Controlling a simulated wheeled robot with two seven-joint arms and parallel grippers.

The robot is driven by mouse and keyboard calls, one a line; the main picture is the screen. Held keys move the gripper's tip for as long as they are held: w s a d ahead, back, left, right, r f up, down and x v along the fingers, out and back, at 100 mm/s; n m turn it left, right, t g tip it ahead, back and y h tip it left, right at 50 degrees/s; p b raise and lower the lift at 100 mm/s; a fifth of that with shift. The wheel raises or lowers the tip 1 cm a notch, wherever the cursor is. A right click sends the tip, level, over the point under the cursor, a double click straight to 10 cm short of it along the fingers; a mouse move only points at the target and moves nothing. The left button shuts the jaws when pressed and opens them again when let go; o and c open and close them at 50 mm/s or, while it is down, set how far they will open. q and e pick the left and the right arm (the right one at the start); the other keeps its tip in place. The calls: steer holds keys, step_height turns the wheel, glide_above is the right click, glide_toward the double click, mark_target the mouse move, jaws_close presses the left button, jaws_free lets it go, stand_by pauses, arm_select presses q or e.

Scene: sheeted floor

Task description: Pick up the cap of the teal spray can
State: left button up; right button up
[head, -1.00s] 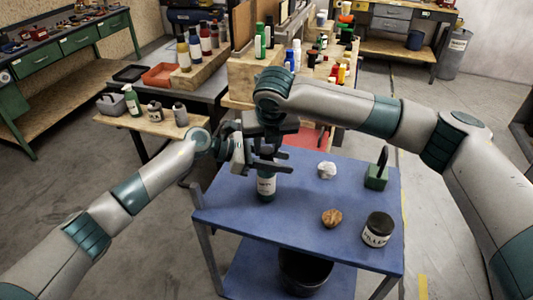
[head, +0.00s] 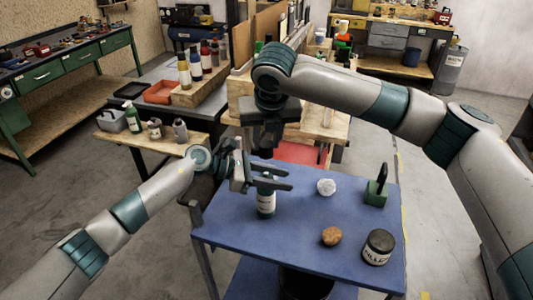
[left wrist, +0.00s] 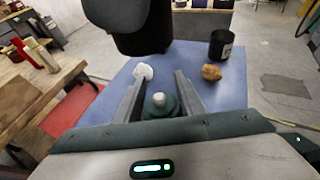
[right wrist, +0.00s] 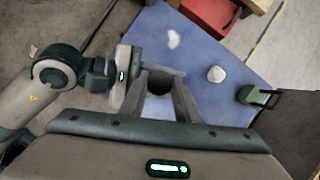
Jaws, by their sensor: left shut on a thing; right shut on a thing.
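The teal spray can (head: 266,203), dark with a white label, stands upright on the blue table (head: 300,222). My left gripper (head: 288,178) is shut around its upper part from the left. The left wrist view shows the can's teal shoulder and bare pale nozzle (left wrist: 159,97) between the fingers. My right gripper (head: 268,148) points down above the can, shut on the dark cap (right wrist: 159,84).
On the table are a white lump (head: 326,187), a brown lump (head: 331,236), a dark labelled jar (head: 378,247) and a green block with a black loop (head: 376,192). Behind stands a wooden bench (head: 320,122) with bottles. A red surface (head: 300,153) lies behind the table.

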arm_select(q)
steer(key=shift+f, duration=0.1)
arm_select(e)
steer(key=shift+r, duration=1)
arm_select(q)
steer(key=o, duration=1.2)
steer(key=shift+a, duration=0.15)
steer(key=v, duration=1.1)
steer(key=shift+a+r, duration=0.2)
steer(key=shift+a, duration=0.15)
steer(key=shift+d, duration=0.1)
